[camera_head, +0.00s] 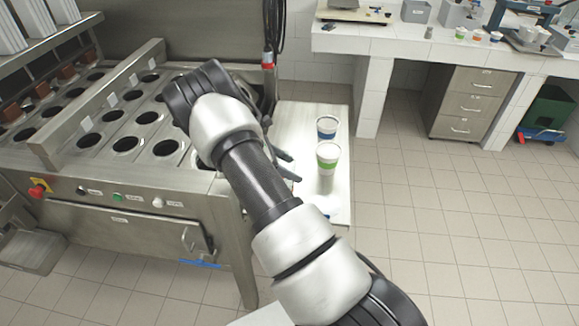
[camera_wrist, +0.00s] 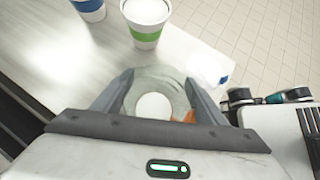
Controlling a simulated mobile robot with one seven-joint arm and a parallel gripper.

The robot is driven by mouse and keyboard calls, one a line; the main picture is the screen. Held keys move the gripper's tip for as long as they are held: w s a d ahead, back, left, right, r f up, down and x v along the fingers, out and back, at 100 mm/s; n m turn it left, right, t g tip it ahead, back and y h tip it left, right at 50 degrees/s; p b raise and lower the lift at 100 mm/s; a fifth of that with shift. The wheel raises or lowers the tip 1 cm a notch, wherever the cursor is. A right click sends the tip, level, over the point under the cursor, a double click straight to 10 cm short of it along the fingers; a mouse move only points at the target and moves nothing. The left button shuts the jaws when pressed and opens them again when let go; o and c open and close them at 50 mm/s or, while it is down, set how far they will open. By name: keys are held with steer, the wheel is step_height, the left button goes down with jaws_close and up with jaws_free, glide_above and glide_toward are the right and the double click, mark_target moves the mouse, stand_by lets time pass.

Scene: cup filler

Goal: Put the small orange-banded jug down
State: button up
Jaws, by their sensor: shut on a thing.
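My gripper (camera_wrist: 158,84) is shut on the small jug (camera_wrist: 141,82), one finger on each side of it. I look down into the jug's round mouth, and a bit of orange (camera_wrist: 190,117) shows at its right side. In the head view my gripper's fingers (camera_head: 285,165) are partly hidden by my arm, over the left part of a white side table (camera_head: 298,115). The jug is hidden there. I cannot tell whether the jug touches the table.
A green-banded cup (camera_head: 328,157) and a blue-banded cup (camera_head: 327,127) stand on the table just beyond the jug. A white and blue item (camera_wrist: 210,70) lies right of the jug. The steel filling machine (camera_head: 130,190) with several round holes stands on the left.

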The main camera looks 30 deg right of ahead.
steer(key=shift+f, duration=0.25)
steer(key=o, duration=1.5)
steer(key=shift+r, duration=0.1)
steer(key=shift+r, duration=0.1)
